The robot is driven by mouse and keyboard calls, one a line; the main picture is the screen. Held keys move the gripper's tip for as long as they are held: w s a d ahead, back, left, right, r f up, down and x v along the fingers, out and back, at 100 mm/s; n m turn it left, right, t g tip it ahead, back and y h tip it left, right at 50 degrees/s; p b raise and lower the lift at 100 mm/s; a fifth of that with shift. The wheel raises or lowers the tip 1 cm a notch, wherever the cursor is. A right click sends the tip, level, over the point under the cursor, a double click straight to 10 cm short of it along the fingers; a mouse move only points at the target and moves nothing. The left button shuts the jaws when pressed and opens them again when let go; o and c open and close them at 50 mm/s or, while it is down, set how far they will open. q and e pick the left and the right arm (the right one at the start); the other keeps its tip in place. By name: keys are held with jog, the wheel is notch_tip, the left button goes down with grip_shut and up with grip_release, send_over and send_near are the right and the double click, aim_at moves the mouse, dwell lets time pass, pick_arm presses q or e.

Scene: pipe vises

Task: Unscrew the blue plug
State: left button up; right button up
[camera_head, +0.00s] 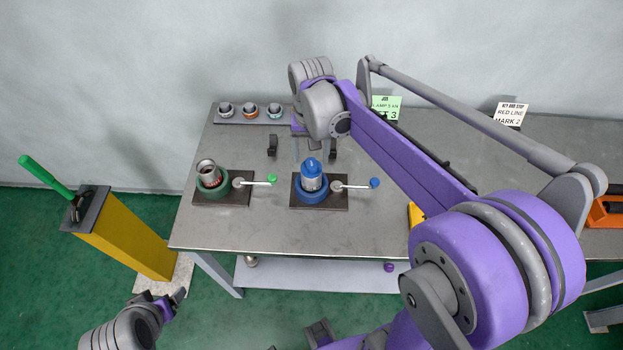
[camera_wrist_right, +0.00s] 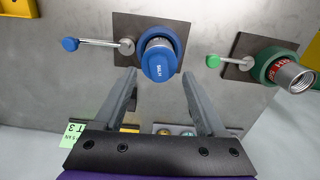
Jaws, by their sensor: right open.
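The blue plug (camera_head: 312,166) stands upright on top of a pipe held in the blue ring vise (camera_head: 310,193) on the table. In the right wrist view the blue plug (camera_wrist_right: 159,64) is ahead of the fingers, roughly midway between them. My right gripper (camera_head: 302,147) is open and empty, its two fingers apart just behind the plug in the head view, not closed on it. The open fingers also show in the right wrist view (camera_wrist_right: 161,88). My left gripper (camera_head: 172,302) is low at the lower left, off the table; its opening is unclear.
A green vise (camera_head: 213,187) with an open threaded pipe stands to the left. Levers with a green knob (camera_head: 272,180) and a blue knob (camera_head: 375,183) stick out right of the vises. Ring fittings sit on a back-left tray (camera_head: 235,122). A yellow post (camera_head: 125,240) stands left.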

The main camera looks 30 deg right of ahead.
aim_at(311, 168)
jog(key=n, duration=0.4)
jog(key=shift+n, duration=0.3)
jog(key=n, duration=1.1)
jog(key=shift+d+n, duration=0.1)
jog(key=shift+n, duration=0.2)
jog(key=n, duration=0.5)
jog(key=shift+f, duration=0.15)
jog(key=shift+s+f+b, duration=0.1)
jog(key=shift+f+b, duration=0.6)
jog(key=shift+f, duration=0.35)
jog(key=shift+r, duration=0.1)
jog(key=shift+w, duration=0.2)
